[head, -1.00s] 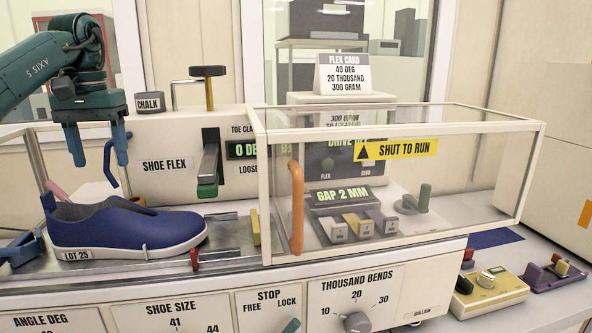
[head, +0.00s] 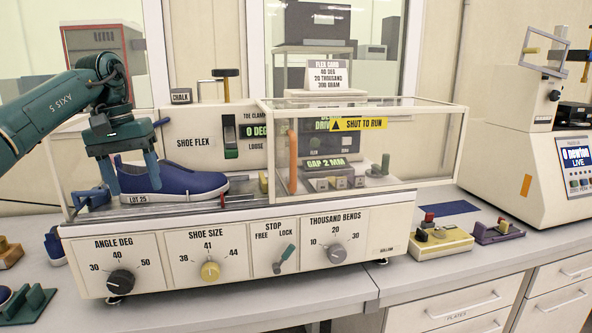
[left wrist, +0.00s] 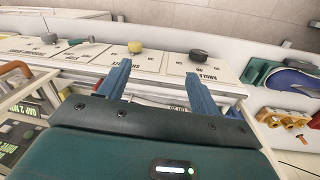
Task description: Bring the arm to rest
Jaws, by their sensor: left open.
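My left gripper (head: 134,188) is open and empty, fingers pointing down, in front of or above the heel end of the blue shoe in the head view. The blue shoe (head: 190,182), tagged LOT 25, lies on the shoe flex machine (head: 200,222), toe to the right. The fingers hide part of its heel; I cannot tell whether they touch it. My right gripper is not in view.
The clear guard (head: 420,150) with an orange handle is down over the machine's right half. A yellow block device (head: 440,243) and a purple one (head: 498,232) stand to the right. A white tester (head: 530,170) is at the far right. Green holders (head: 28,305) lie front left.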

